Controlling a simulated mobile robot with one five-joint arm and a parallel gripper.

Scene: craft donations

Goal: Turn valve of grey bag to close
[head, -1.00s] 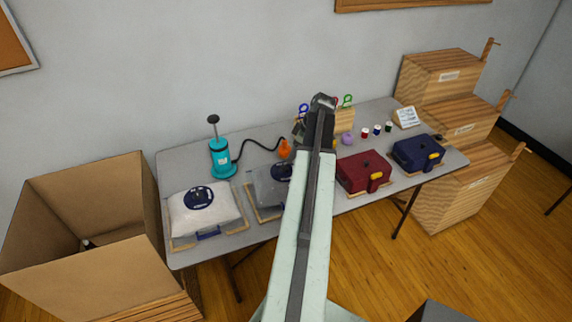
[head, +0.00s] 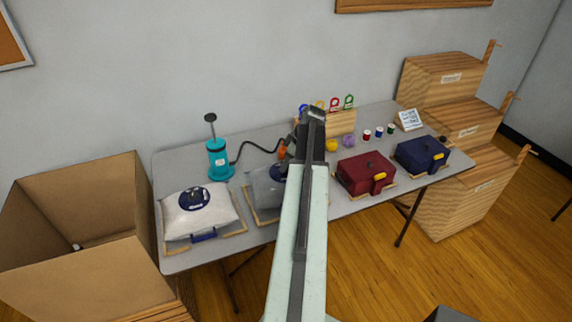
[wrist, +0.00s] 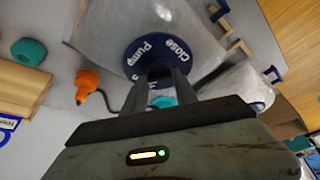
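The grey bag (head: 264,190) lies on the table, partly hidden behind my arm in the head view. In the wrist view the grey bag (wrist: 110,22) carries a round dark blue valve (wrist: 180,45) marked "Pump" and "Close" in white. Whether the fingers touch the knob cannot be told. In the head view my gripper hides much of this valve.
The white bag (head: 176,214) with its own valve lies beside it. A teal pump (head: 219,160) with a black hose and orange nozzle (head: 282,152) stands behind. Red (head: 364,172) and blue (head: 420,154) bags lie to the right. An open carton (head: 80,215) stands left.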

